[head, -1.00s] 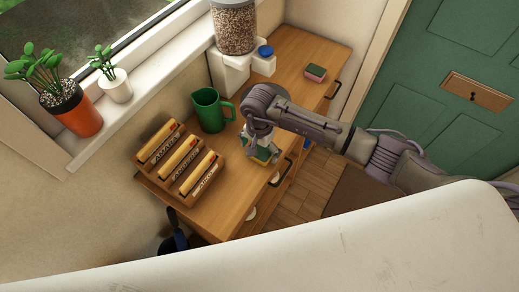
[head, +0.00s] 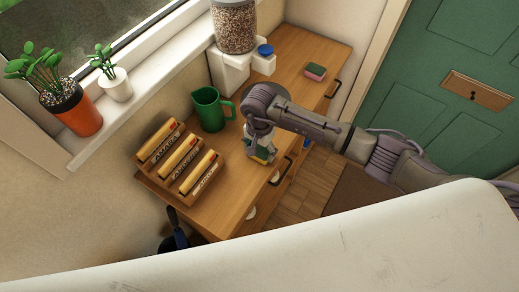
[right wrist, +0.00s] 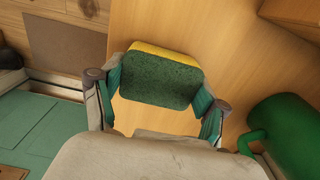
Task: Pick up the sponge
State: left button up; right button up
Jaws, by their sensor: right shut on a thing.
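A sponge with a dark green scouring face and a yellow body (right wrist: 160,80) sits between the fingers of my right gripper (right wrist: 161,93) in the right wrist view. The pads press on its two ends, so the gripper is shut on it. In the head view the sponge (head: 264,156) shows only partly under the right gripper (head: 261,146), at the wooden counter (head: 222,205) near its front edge. I cannot tell whether it touches the counter top. My left gripper is not in view.
A wooden rack (head: 180,162) with several yellow-topped items is at the left. A second sponge, pink and green (head: 315,72), lies farther back, near a grain dispenser (head: 233,28). The counter between is mostly clear.

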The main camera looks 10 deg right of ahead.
aim_at(259, 148)
notch_tip(259, 148, up, 3)
jog(key=shift+w+r+b, duration=0.1)
jog(key=shift+b, duration=0.6)
jog(key=s+d+r+b, duration=0.3)
jog(key=s+d+r, duration=0.4)
jog(key=s, duration=0.2)
jog(key=shift+d+r, duration=0.25)
jog(key=shift+d, duration=0.1)
